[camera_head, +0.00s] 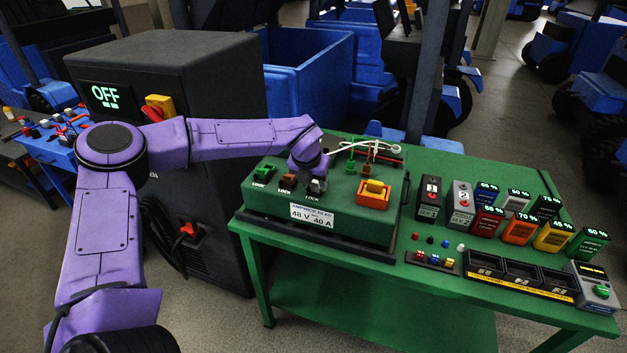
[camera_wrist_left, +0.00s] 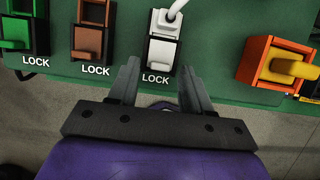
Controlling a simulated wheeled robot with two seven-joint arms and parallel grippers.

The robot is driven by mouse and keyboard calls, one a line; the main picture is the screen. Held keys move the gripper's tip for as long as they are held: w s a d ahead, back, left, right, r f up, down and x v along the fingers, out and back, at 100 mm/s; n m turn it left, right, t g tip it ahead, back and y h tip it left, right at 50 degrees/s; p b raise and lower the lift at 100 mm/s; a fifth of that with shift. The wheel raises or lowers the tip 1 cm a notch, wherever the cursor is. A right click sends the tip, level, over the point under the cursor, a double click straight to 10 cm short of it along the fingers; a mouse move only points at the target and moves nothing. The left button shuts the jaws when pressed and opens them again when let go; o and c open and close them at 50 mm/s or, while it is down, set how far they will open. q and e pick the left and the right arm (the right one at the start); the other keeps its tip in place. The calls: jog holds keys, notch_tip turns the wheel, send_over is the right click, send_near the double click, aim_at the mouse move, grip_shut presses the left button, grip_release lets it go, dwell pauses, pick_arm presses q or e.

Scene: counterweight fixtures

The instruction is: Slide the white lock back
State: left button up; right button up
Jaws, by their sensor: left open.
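The white lock (camera_wrist_left: 163,45) is on the green box (camera_head: 335,222), the rightmost in a row of locks, with a "LOCK" label below it. A white cable runs up from its top. In the head view the lock (camera_head: 316,186) is partly hidden by my left gripper (camera_head: 318,178). In the left wrist view my left gripper (camera_wrist_left: 160,82) is open, its two fingers pointing at the white lock, one to each side of its lower end. I cannot tell whether they touch it. My right gripper is not in view.
A brown lock (camera_wrist_left: 90,38) and a green lock (camera_wrist_left: 22,32) sit left of the white one. An orange block with a yellow handle (camera_wrist_left: 280,65) is to the right. Several coloured batteries (camera_head: 520,230) stand on the green table (camera_head: 370,297). A dark cabinet (camera_head: 190,75) is behind my left arm.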

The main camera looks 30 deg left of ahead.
pick_arm(q)
jog(key=shift+s+r, duration=0.1)
jog(key=shift+r, duration=0.05)
jog(key=a+b+v, duration=0.1)
jog(key=b+v, duration=0.1)
jog(key=v, duration=0.8)
jog(key=shift+s+d+r, duration=0.15)
jog(key=shift+d, duration=0.35)
